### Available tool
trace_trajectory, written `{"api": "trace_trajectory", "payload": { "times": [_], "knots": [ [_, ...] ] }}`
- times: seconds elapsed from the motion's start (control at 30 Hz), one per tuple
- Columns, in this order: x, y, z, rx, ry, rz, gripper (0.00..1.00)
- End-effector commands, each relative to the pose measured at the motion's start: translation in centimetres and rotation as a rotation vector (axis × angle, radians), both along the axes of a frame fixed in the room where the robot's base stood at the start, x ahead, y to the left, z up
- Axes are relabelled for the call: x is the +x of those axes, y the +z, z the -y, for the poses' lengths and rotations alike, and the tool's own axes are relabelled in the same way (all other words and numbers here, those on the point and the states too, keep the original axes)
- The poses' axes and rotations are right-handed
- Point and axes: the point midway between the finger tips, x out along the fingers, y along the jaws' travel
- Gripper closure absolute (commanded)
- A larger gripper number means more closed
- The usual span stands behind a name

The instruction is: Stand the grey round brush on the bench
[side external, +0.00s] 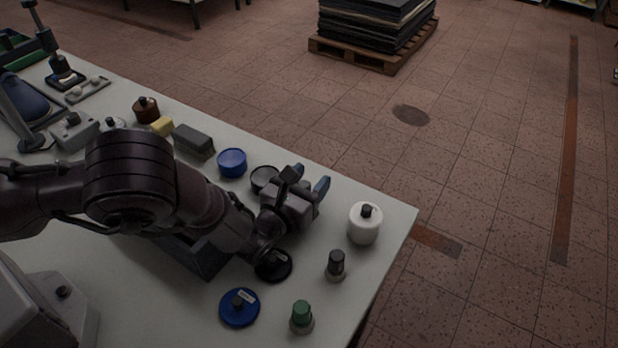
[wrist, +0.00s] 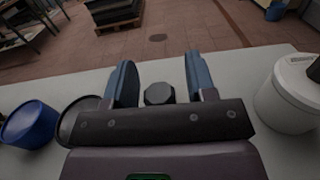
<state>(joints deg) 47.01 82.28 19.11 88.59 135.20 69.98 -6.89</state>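A small piece with a dark grey top and a paler base (side external: 336,265), which looks like the grey round brush, stands upright on the bench (side external: 392,216) near its right end. My gripper (side external: 302,183) is low over the bench, up and left of that piece and apart from it. In the wrist view the two blue fingers (wrist: 159,82) are spread wide. A dark faceted knob (wrist: 159,94) shows between them with a gap on each side. Its lower part is hidden by my gripper, so I cannot tell what it belongs to.
A white jar (side external: 363,226) stands right of my gripper; a black tin (side external: 263,179) and blue tin (side external: 232,162) lie left. A green-topped piece (side external: 301,318), blue disc (side external: 239,308) and black disc (side external: 273,265) are in front. Bare bench lies around the jar.

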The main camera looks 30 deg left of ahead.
Motion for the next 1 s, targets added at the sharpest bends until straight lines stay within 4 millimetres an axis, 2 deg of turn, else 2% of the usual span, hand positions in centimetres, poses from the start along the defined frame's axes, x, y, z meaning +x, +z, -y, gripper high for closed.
{"api": "trace_trajectory", "payload": {
  "times": [0.27, 0.43, 0.6, 0.73, 0.83, 1.0],
  "knots": [
    [-0.2, 0.4, 0.0, 0.001, -0.001, -0.001, 0.49],
    [-3.1, 0.3, 0.1, 0.003, -0.003, -0.003, 0.49],
    [-3.0, 3.9, 0.1, -0.003, 0.0, 0.003, 0.49],
    [-3.0, 5.9, 0.1, -0.002, 0.0, 0.002, 0.49],
    [-3.0, 6.9, 0.0, -0.001, -0.001, 0.002, 0.49],
    [-3.0, 7.4, 0.0, 0.001, -0.001, -0.001, 0.49]
  ]
}}
